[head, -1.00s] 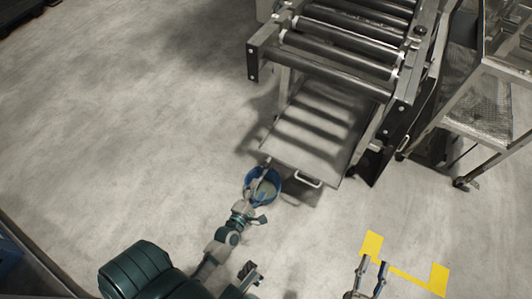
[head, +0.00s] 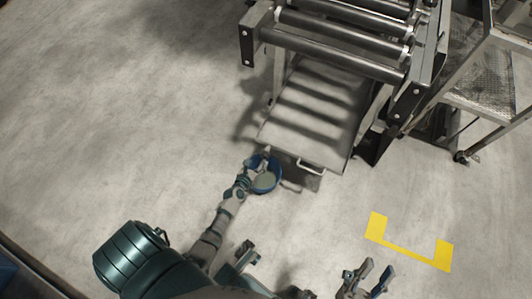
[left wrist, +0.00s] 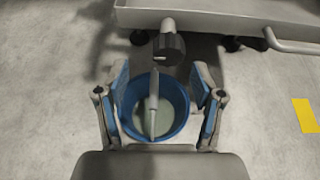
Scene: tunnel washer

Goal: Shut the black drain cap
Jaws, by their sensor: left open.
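The black drain cap (left wrist: 169,48) shows in the left wrist view, under the edge of the metal tray. A pale column (left wrist: 152,105), which looks like liquid, runs from beside it down to a blue bucket (left wrist: 177,125) with pale liquid in it. The bucket also shows in the head view (head: 275,184); the cap cannot be made out there. My left gripper (left wrist: 162,76) is open, its fingers apart on either side of the column, short of the cap. My right gripper (head: 368,277) is open and empty over the floor at the bottom of the head view.
The sloped tray (head: 310,115) lies under a roller conveyor (head: 335,45), with a handle (head: 310,167) on its front edge. A wheeled metal cart (head: 485,90) stands at right. Yellow floor marking (head: 410,252) lies at lower right. The floor at left is clear.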

